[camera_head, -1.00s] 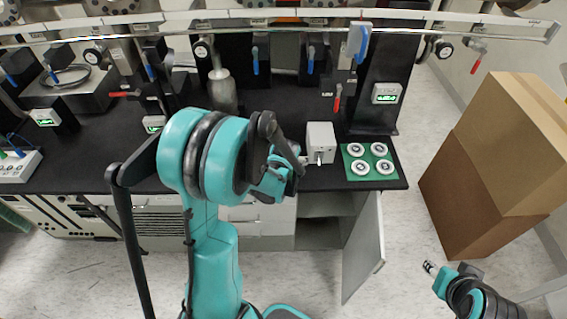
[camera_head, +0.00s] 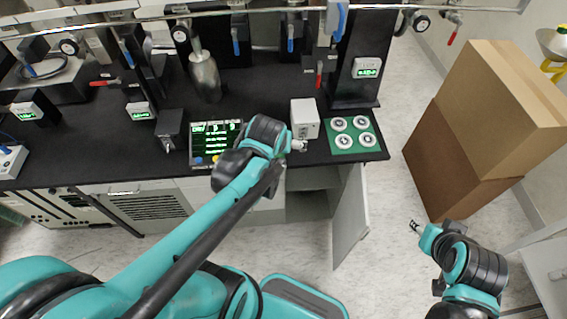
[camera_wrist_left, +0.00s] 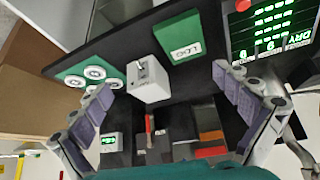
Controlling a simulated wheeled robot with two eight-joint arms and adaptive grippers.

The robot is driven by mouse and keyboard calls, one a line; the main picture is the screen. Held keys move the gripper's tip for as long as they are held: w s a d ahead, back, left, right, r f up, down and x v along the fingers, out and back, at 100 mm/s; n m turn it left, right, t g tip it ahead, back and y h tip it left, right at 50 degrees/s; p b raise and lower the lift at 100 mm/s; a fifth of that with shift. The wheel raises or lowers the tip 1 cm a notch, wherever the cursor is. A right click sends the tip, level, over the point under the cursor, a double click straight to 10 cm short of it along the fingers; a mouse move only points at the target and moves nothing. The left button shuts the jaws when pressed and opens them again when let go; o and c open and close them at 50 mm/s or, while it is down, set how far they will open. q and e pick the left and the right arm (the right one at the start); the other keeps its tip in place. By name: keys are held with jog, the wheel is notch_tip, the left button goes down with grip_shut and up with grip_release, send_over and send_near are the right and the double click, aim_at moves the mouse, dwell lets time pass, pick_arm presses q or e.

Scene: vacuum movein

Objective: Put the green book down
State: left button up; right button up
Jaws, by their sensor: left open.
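The green book (camera_wrist_left: 180,37) with a pale label lies flat on the black bench top (camera_wrist_left: 130,43), between the white box and the green-lit display. My left gripper (camera_wrist_left: 161,80) is open, with its fingers spread apart and nothing held between them. The book shows beyond the gap between the fingertips, apart from both fingers. In the head view my left wrist covers the spot beside the white box, so the book and left fingers are hidden there. My right gripper (camera_head: 414,226) is over the floor, away from the bench; its fingers are too small to read.
The white box (camera_head: 305,119) stands beside a green mat (camera_head: 360,151) with several white round pieces. The display (camera_head: 214,141) is left of my wrist. An open cabinet door (camera_head: 351,215) sticks out below the bench. Stacked cardboard boxes (camera_head: 480,130) stand at right.

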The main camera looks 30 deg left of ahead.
pick_arm(q)
jog(key=s+d+r+m+t+h, duration=0.1)
jog(key=s+d+r+m+h, duration=0.1)
jog(key=s+d, duration=0.4)
jog(key=shift+s+d+r+m, duration=0.3)
jog(key=shift+s+r+m, duration=0.2)
jog(key=shift+s+m, duration=0.65)
jog(key=shift+s+n, duration=0.2)
jog(key=shift+n, duration=0.05)
